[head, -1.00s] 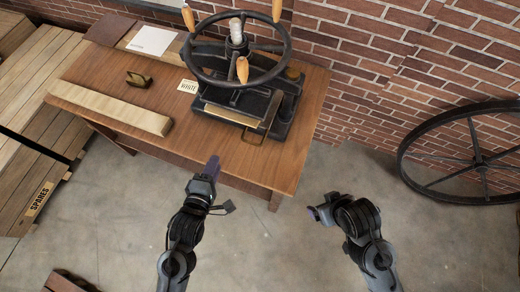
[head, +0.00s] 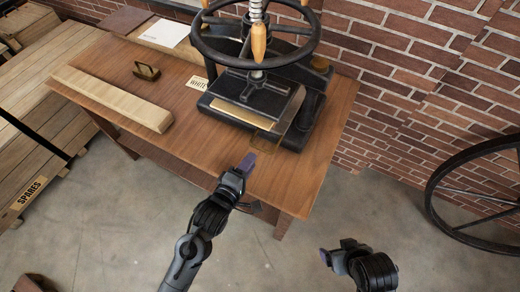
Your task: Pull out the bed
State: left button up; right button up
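A black hand press (head: 300,122) with a large handwheel (head: 210,40) and wooden knobs stands on the wooden table. Its bed (head: 240,117) shows as a flat tan and metal plate low at the front, under the dark platen (head: 252,92). A thin brass-coloured loop handle (head: 270,140) sticks out at the front of the bed. My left gripper (head: 248,162) is just in front of the handle, near the table's front edge, apart from it in the picture. Its finger gap does not show. My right gripper (head: 324,257) is low, over the floor, away from the press; its gap is also unclear.
A spoked wheel (head: 445,190) leans by the brick wall at right. Wooden crates (head: 50,110) stand at left.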

aim_at(260, 148)
pick_arm(q)
jog(key=b+x, duration=0.1)
jog(key=x, duration=0.6)
jog(key=shift+w+d+b, duration=0.1)
jog(key=shift+w+b, duration=0.1)
jog(key=shift+b, duration=0.15)
grip_shut()
